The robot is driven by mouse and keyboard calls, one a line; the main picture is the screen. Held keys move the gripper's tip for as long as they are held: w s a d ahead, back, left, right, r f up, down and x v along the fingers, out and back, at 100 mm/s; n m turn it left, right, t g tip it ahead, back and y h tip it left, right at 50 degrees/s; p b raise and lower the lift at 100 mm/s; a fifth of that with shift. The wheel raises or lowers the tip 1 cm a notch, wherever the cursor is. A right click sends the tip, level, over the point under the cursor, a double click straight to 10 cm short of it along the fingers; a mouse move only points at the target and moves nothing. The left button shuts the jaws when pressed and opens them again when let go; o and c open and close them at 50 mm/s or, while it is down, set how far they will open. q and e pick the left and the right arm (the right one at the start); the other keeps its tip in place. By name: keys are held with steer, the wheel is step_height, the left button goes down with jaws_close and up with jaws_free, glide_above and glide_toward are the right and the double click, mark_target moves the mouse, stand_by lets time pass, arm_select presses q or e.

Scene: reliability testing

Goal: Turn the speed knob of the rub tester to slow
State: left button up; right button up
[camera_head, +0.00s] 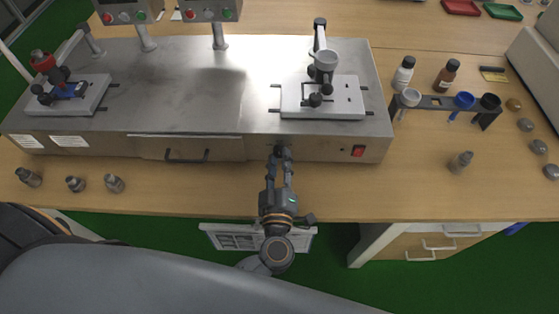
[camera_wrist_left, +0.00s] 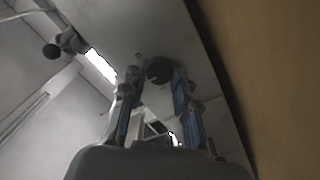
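The rub tester (camera_head: 215,85) is a wide grey metal machine on the bench. Its small dark round knob (camera_head: 281,151) is on the front face, right of the black handle; my left gripper partly covers it. In the left wrist view the knob (camera_wrist_left: 159,70) is between the two fingertips. My left gripper (camera_head: 279,159) points at the front face, its fingers spread to either side of the knob. I cannot tell if they touch it. The knob's setting and any speed marking are not readable. My right gripper is not in view.
A red switch (camera_head: 358,151) is on the tester's front face, to the right. Several small metal weights (camera_head: 114,183) stand at the front left of the wooden bench. A dark rack (camera_head: 437,103) with cups and two bottles (camera_head: 446,76) are to the right.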

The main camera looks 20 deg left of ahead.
arm_select(q)
jaws_close()
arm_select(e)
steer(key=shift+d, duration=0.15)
arm_select(q)
steer(key=shift+n, duration=0.7)
steer(key=n, duration=0.7)
steer(key=shift+n, duration=0.3)
steer(key=shift+n+b, duration=0.45)
steer(key=shift+n, duration=1.05)
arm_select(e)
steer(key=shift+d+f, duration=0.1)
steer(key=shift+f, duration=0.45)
